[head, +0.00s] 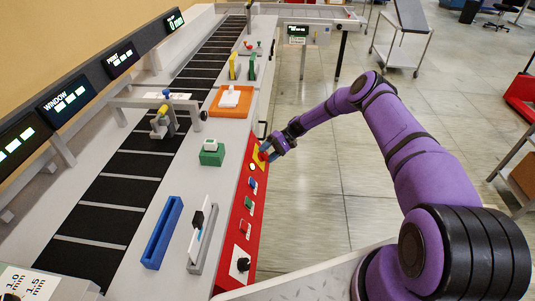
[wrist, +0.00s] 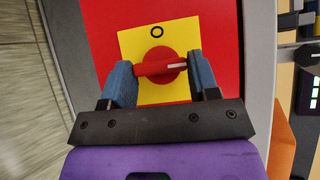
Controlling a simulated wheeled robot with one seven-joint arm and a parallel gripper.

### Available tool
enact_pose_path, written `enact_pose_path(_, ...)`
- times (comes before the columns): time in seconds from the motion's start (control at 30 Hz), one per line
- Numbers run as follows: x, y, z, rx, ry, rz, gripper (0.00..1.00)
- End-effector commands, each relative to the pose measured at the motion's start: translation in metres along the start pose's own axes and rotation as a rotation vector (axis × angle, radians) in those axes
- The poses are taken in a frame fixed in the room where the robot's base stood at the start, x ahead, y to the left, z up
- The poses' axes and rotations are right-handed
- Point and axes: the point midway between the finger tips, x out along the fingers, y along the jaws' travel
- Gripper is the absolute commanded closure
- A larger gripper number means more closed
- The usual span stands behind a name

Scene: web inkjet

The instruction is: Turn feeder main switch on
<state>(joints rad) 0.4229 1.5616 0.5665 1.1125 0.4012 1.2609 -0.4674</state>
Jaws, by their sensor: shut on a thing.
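The main switch is a red rotary handle (wrist: 158,68) on a square yellow plate (wrist: 133,43), set in a red panel (wrist: 215,25). The handle lies crosswise in the wrist view, with a white mark at its right end. An "O" is printed on the plate above it. My gripper (wrist: 160,72) is shut on the handle, one blue finger at each end of it. In the head view my gripper (head: 268,152) reaches the red panel's upper part from the right and covers most of the switch; part of the yellow plate (head: 258,160) shows.
Below the switch the red panel carries several small buttons and a black knob (head: 243,264). On the bench are a green block (head: 212,157), an orange tray (head: 215,112), a blue tray (head: 160,235) and a conveyor. The floor (head: 310,210) right of the panel is clear.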

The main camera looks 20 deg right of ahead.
Motion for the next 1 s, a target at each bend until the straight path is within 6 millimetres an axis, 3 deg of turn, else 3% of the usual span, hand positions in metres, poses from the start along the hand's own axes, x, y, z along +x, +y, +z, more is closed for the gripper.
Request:
enact_pose_path(0.13, -0.001, 0.0, 0.0, 0.001, 0.002, 0.001, 0.68)
enact_pose_path(0.17, -0.001, 0.0, 0.0, 0.001, 0.002, 0.001, 0.38)
enact_pose_path(0.23, -0.001, 0.0, 0.0, 0.001, 0.002, 0.001, 0.22)
enact_pose_path(0.27, -0.001, 0.0, 0.0, 0.001, 0.002, 0.001, 0.19)
enact_pose_path(0.63, -0.007, 0.0, 0.0, 0.0, 0.002, 0.001, 0.19)
enact_pose_path(1.0, -0.071, 0.001, -0.001, -0.001, 0.004, 0.002, 0.19)
